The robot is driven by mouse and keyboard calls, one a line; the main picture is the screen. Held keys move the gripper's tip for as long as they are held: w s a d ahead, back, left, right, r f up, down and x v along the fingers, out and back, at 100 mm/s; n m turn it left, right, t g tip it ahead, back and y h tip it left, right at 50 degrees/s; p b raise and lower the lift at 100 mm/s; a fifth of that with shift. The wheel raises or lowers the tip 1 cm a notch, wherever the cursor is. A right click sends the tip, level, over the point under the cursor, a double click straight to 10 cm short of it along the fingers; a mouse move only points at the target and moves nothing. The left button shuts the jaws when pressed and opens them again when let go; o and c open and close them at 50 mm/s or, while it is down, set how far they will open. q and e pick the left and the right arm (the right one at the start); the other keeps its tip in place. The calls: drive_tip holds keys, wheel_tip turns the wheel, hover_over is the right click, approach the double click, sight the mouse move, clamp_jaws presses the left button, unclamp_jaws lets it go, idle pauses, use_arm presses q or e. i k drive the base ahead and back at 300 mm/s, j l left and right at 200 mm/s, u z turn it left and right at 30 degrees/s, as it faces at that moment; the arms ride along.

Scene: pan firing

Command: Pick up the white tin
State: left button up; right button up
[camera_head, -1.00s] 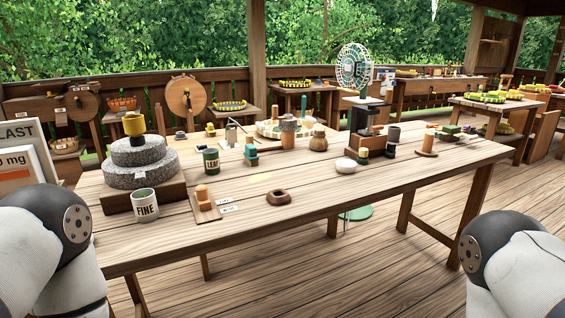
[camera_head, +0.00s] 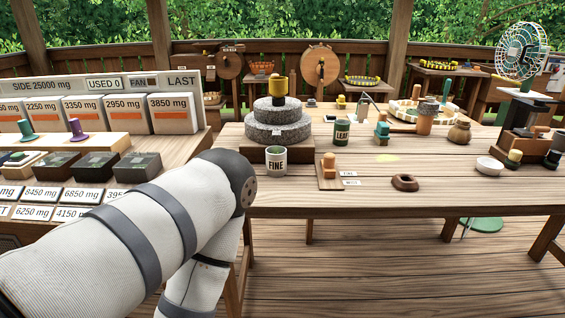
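A white tin labelled "FINE" (camera_head: 276,160) stands upright at the front left of the wooden table (camera_head: 330,197), just in front of the grey stone mill. A dark green tin labelled "LEAF" (camera_head: 342,132) stands behind it to the right. My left arm comes in from the lower left, and its rounded joint is just left of the white tin in the picture. My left gripper is out of view. My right arm and gripper are not in view.
The stone mill (camera_head: 277,133) stands behind the white tin. A small wooden board with a peg (camera_head: 329,172) and a brown ring (camera_head: 405,182) lie to its right. A board of weight labels and dark boxes (camera_head: 88,167) fills the left side.

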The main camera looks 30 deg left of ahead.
sight(276, 161)
drive_tip(key=i+j+u, duration=0.25)
drive_tip(key=u, duration=0.2)
drive_tip(key=i+j+u, duration=0.15)
drive_tip(key=i+u, duration=0.25)
